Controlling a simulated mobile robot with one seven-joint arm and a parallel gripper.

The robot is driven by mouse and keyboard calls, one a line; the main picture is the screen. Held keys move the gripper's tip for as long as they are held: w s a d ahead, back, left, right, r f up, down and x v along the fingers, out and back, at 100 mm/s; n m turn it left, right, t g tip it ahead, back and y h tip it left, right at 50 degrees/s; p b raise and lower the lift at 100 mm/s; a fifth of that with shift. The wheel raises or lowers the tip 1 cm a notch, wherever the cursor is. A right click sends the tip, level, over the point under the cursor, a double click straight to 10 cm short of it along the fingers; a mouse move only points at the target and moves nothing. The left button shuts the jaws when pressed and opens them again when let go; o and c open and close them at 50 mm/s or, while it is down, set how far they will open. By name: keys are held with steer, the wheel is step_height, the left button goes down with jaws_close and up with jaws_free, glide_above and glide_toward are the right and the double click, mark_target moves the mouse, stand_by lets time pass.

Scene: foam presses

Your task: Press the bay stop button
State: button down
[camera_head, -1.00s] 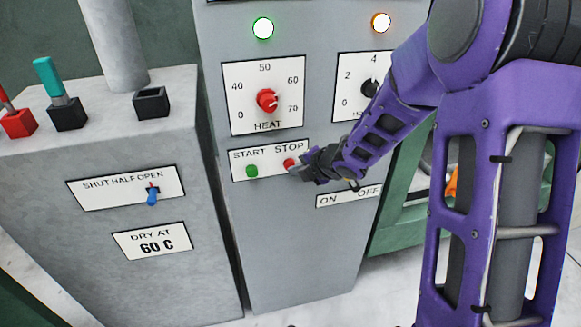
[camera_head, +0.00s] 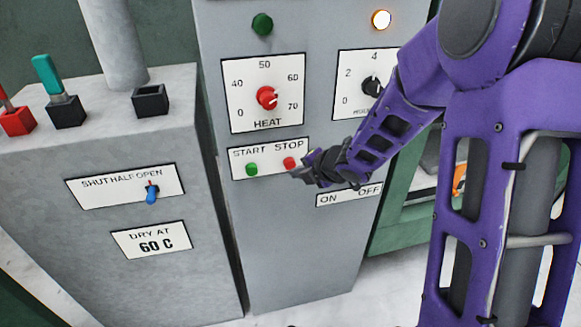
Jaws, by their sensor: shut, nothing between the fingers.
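The red stop button (camera_head: 289,163) sits under the word STOP on a white START/STOP plate (camera_head: 269,167) on the grey cabinet. The green start button (camera_head: 251,169) is to its left on the same plate. My gripper (camera_head: 296,174) is shut and empty, just below and right of the red button. The green lamp (camera_head: 262,24) above the HEAT dial is dark. The orange-rimmed lamp (camera_head: 381,20) to its right is lit.
The HEAT dial (camera_head: 267,97) and a second dial (camera_head: 371,86) are above the buttons. The ON/OFF plate (camera_head: 348,194) is below right, partly behind my gripper. At left, a grey box holds a blue lever (camera_head: 152,193) and a DRY AT 60 C label (camera_head: 151,240).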

steer(key=shift+s, duration=0.15)
steer(key=s, duration=0.1)
steer(key=s+d+b, duration=0.1)
steer(key=s, duration=0.2)
steer(key=shift+s+d, duration=0.25)
steer(key=shift+s, duration=0.05)
steer(key=shift+w, duration=0.1)
stand_by(0.7)
